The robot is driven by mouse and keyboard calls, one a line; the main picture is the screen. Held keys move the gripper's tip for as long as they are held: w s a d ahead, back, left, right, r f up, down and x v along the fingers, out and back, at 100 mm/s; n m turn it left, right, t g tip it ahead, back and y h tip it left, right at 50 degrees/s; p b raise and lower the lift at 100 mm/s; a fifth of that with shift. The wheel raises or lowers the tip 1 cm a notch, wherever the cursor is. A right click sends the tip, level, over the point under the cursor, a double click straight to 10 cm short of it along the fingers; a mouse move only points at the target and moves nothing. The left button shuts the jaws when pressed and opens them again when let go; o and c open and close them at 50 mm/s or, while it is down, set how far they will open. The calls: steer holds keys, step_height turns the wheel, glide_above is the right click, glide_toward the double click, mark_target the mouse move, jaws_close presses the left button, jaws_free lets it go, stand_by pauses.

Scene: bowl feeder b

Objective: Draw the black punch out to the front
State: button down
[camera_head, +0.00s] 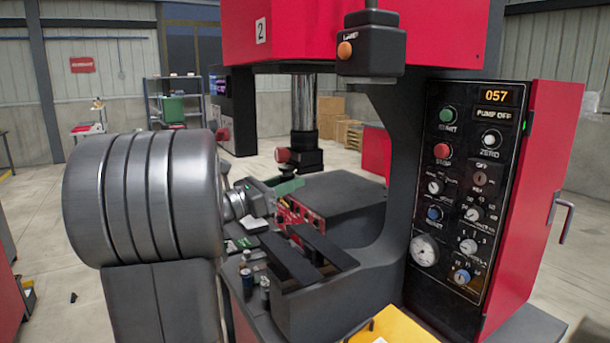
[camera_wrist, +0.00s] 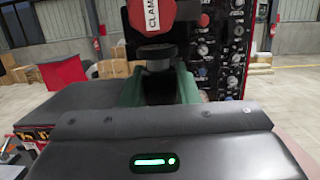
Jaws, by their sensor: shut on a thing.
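The black punch (camera_wrist: 155,52) shows in the wrist view as a short dark round piece, between and just above my gripper's green fingers. My gripper (camera_wrist: 158,84) is shut on it. The red clamp knob (camera_wrist: 150,17) is directly above the punch. In the head view my gripper (camera_head: 289,187) is below the press ram (camera_head: 304,118), with the red clamp knob (camera_head: 283,155) at the ram's lower end. The punch's lower part is hidden by the fingers and the wrist housing. I cannot tell whether the punch still touches the holder.
A dark block (camera_head: 345,190) lies beyond my gripper. Two black bars (camera_head: 320,245) lie in front on the press bed, with small bottles (camera_head: 265,290) to their left. The control panel (camera_head: 462,190) stands to the right.

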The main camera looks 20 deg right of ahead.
steer(key=shift+r+v, duration=0.15)
steer(key=shift+v, duration=0.65)
steer(key=shift+r+v, duration=0.15)
steer(key=shift+v, duration=0.65)
